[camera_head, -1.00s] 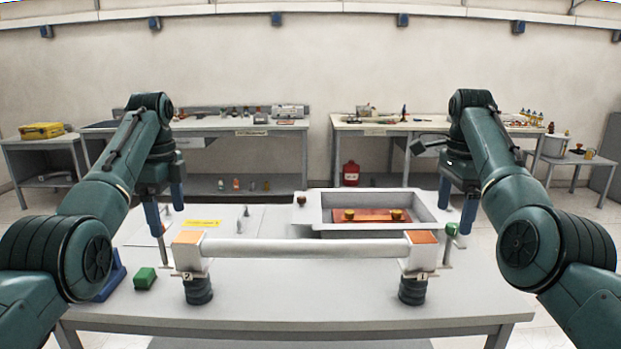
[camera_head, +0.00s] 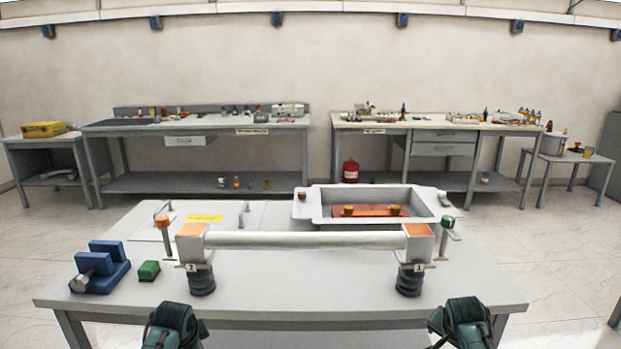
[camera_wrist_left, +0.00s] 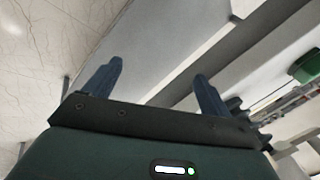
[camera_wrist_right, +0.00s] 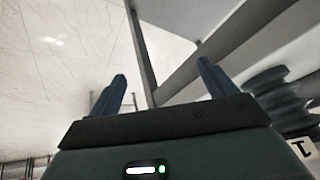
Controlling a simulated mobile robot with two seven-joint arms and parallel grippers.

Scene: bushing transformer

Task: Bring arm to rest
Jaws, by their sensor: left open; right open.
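In the head view both my arms are drawn back to the table's front edge, and only parts of them show at the bottom, at left and right. My left gripper (camera_wrist_left: 158,80) shows in the left wrist view with two blue fingers spread wide and nothing between them. My right gripper (camera_wrist_right: 162,85) shows in the right wrist view, also spread and empty. Both are near the table's front edge. The white bar assembly (camera_head: 305,240) rests on two dark ribbed insulators, with the left one (camera_head: 201,281) under block 2 and the right one (camera_head: 410,281) under block 1.
The table (camera_head: 300,285) carries a grey tray (camera_head: 440,208) with an orange plate (camera_head: 368,211), a blue fixture (camera_head: 100,268), a green block (camera_head: 149,270) and a yellow label (camera_head: 205,218). Workbenches stand along the back wall. The floor beside the table is clear.

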